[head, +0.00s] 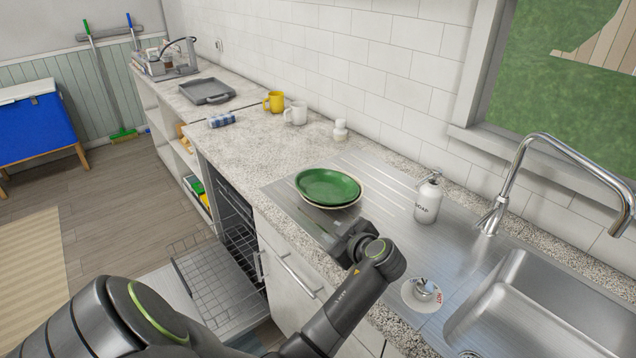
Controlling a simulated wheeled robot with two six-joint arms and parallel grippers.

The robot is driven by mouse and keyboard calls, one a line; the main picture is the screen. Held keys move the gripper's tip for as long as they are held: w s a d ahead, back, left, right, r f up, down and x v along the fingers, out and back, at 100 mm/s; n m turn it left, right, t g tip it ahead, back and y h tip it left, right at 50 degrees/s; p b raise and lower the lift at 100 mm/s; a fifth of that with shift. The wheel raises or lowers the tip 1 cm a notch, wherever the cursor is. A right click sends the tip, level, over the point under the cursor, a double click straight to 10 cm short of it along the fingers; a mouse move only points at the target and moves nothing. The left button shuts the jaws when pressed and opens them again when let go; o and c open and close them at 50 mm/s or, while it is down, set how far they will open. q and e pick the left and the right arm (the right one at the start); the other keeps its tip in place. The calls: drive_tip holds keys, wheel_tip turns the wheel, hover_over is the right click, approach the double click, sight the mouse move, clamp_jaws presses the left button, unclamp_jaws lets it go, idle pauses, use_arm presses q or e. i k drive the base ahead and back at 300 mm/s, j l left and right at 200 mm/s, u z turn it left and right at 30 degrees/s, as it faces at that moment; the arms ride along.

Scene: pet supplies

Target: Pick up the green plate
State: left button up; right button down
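The green plate (328,185) is a shallow oval-looking dish lying on a cream plate (352,204), whose rim shows below it. Both rest on the ridged steel drainboard (386,190) left of the sink. My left gripper (325,226) is just in front of the plates, low over the counter's front edge and apart from the green plate as far as I can see. Its fingers are dark and foreshortened, so their opening is unclear. Nothing shows held in it. My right gripper is out of view.
A soap bottle (428,198) stands right of the plates. The dishwasher (215,285) hangs open below left. Mugs (295,114) stand at the back.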

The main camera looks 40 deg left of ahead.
sight(322, 186)
drive_tip(key=i+j+z, duration=0.1)
drive_tip(key=j, duration=0.6)
drive_tip(key=i+j+z, duration=0.1)
drive_tip(key=j, duration=0.6)
